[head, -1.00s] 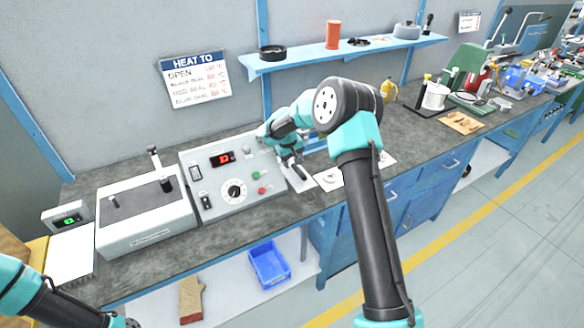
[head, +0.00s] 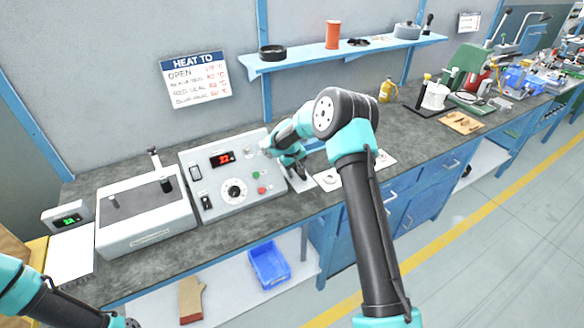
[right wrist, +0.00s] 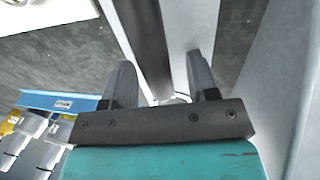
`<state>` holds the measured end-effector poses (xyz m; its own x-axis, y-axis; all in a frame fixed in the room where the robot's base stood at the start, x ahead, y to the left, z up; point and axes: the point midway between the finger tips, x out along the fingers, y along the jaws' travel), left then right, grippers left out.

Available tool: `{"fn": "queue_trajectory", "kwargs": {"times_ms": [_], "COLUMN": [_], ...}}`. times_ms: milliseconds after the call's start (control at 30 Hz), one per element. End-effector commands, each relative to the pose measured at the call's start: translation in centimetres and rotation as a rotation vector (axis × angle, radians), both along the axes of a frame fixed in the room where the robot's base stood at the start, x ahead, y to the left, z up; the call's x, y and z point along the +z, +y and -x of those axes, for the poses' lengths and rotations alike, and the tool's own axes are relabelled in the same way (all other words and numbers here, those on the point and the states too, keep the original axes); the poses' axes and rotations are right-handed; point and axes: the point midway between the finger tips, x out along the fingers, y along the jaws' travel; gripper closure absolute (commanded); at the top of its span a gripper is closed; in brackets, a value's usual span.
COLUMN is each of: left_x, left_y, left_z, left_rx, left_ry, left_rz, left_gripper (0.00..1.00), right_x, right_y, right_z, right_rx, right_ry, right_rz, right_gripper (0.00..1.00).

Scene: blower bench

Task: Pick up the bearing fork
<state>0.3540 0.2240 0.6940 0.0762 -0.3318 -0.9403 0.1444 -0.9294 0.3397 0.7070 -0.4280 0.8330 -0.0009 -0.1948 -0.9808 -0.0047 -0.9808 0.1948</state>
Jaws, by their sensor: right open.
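My right gripper (head: 300,175) is low over the bench, just right of the grey control box. In the right wrist view its two fingers (right wrist: 162,82) stand apart. A long dark bar (right wrist: 149,42) runs between them, closer to the left finger. In the head view no fork can be made out; my arm and gripper cover that spot. Only part of my left arm shows at the lower left, with its gripper out of frame.
The control box (head: 228,186) with a red display stands left of my right gripper. A light-coloured machine (head: 145,222) stands further left. A wall shelf (head: 340,55) hangs behind. A blue bin (head: 268,266) sits below the bench.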

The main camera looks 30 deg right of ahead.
Motion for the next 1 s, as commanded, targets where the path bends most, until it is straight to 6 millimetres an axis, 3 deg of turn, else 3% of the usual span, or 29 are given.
{"fn": "queue_trajectory", "kwargs": {"times_ms": [233, 767, 1000], "left_x": [0.00, 0.00, 0.00], "left_y": [0.00, 0.00, 0.00], "left_z": [0.00, 0.00, 0.00], "left_rx": [0.000, 0.000, 0.000], "left_ry": [0.000, 0.000, 0.000], "left_rz": [0.000, 0.000, 0.000], "left_gripper": [0.57, 0.57, 0.57], "right_x": [0.03, 0.03, 0.11], "right_y": [0.00, 0.00, -0.02], "right_z": [0.00, 0.00, -0.04], "right_rx": [0.000, 0.000, 0.000], "right_ry": [0.000, 0.000, -0.001], "right_rz": [0.000, 0.000, 0.000], "right_gripper": [0.47, 0.98, 1.00]}}
